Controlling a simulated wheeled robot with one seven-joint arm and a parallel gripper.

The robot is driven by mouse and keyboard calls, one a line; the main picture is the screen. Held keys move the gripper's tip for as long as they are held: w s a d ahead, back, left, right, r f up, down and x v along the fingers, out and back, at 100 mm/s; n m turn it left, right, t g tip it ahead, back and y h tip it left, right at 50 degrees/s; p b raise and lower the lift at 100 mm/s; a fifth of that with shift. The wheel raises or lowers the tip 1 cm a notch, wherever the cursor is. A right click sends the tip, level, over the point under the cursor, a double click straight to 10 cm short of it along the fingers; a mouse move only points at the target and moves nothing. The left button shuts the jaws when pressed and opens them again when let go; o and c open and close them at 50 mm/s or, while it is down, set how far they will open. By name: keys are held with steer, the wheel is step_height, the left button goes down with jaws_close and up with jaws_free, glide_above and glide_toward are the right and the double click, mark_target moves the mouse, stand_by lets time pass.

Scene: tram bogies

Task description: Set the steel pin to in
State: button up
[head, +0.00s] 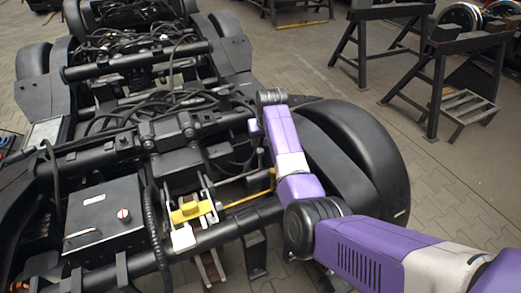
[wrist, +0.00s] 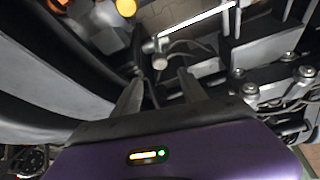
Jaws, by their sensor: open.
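In the wrist view my gripper (wrist: 160,78) is open, with its two fingers apart and nothing between them. Just beyond the fingertips is a small grey round-ended metal piece (wrist: 160,62) with a short crosswise stub, which looks like the steel pin. I cannot tell whether it is in or out, or whether a finger touches it. In the head view my arm reaches over the right side of the bogie frame (head: 225,228). My fingers are hidden there, and I cannot pick out the pin.
A yellow block (head: 186,211) and a yellow rod (head: 248,201) sit on linkage left of my arm. A large black wheel cover (head: 355,150) stands close right of my arm. Black trestles (head: 440,70) stand farther off.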

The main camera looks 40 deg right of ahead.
mark_target(260, 150)
steer(key=shift+b+x, duration=1.1)
steer(key=shift+x, duration=2.75)
steer(key=shift+s, duration=0.1)
steer(key=shift+c, duration=0.2)
steer(key=shift+a, duration=0.1)
jaws_close()
steer(key=shift+f, duration=0.1)
